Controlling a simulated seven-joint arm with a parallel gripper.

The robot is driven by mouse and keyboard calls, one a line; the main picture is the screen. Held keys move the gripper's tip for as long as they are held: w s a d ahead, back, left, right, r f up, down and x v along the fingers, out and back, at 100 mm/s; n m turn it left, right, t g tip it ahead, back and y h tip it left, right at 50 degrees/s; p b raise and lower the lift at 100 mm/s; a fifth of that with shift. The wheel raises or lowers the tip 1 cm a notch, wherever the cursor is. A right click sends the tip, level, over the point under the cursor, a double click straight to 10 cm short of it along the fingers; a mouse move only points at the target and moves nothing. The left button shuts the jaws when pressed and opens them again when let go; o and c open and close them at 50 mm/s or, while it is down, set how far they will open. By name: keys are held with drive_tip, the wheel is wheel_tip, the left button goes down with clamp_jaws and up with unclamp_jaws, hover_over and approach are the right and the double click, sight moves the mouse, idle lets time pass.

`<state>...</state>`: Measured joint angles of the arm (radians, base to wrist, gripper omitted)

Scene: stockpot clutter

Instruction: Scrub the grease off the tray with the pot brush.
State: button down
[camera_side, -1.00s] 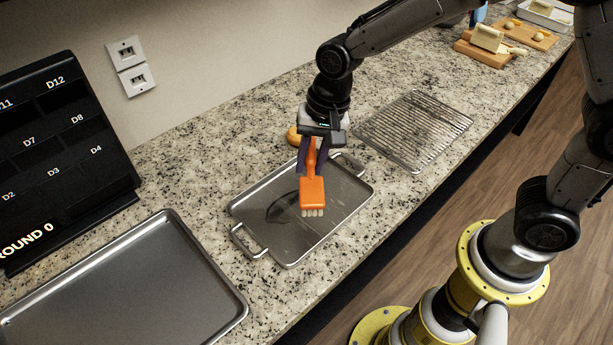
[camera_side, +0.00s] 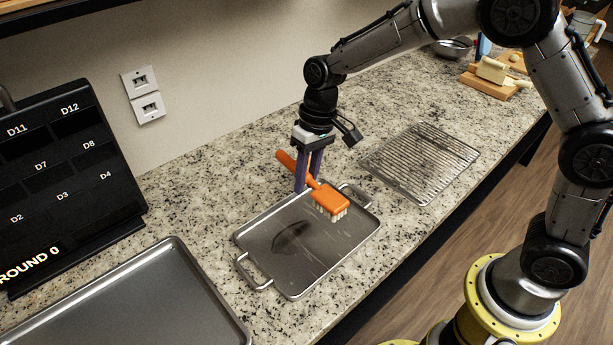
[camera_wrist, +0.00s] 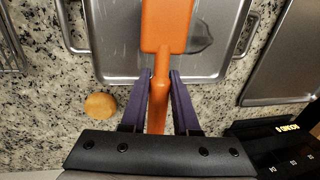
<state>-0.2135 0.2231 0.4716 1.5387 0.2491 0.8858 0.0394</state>
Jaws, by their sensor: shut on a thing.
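The pot brush (camera_side: 329,199) is orange with pale bristles facing down. My gripper (camera_side: 307,186) is shut on its handle and holds it above the back right part of the tray. The wrist view shows the brush head (camera_wrist: 165,25) beyond the purple fingers (camera_wrist: 160,85), with the handle between them. The tray (camera_side: 316,278) is shallow metal with a loop handle at each end. A dark grease patch (camera_side: 290,236) lies on its left half, with faint streaks beside it. The patch also shows in the wrist view (camera_wrist: 200,37), partly hidden by the brush.
A wire rack (camera_side: 420,160) lies right of the tray. A larger baking sheet (camera_side: 150,300) lies at the front left, beside a black board (camera_side: 70,190) with labels. A round tan item (camera_wrist: 100,105) sits near the tray. Cutting boards (camera_side: 492,85) lie far back.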

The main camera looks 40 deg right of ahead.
sight(292, 223)
drive_tip(key=shift+f, duration=3.05)
drive_tip(key=shift+w+f, duration=0.55)
drive_tip(key=shift+w, duration=1.15)
drive_tip(key=s, duration=0.3)
drive_tip(key=shift+s, duration=0.15)
drive_tip(key=shift+s+a, duration=0.15)
drive_tip(key=shift+a, duration=0.9)
drive_tip(key=shift+w+d, duration=0.1)
drive_tip(key=shift+w, duration=1.75)
drive_tip(key=s, duration=0.3)
drive_tip(key=shift+s, duration=0.2)
drive_tip(key=shift+s+a, duration=0.15)
drive_tip(key=shift+a, duration=0.45)
drive_tip(key=shift+w+a, duration=0.3)
drive_tip(key=shift+w, duration=1.6)
drive_tip(key=s, duration=0.3)
drive_tip(key=shift+s, duration=0.2)
drive_tip(key=shift+s+r, duration=0.15)
drive_tip(key=shift+s, duration=0.05)
wheel_tip(292, 223, up, 8)
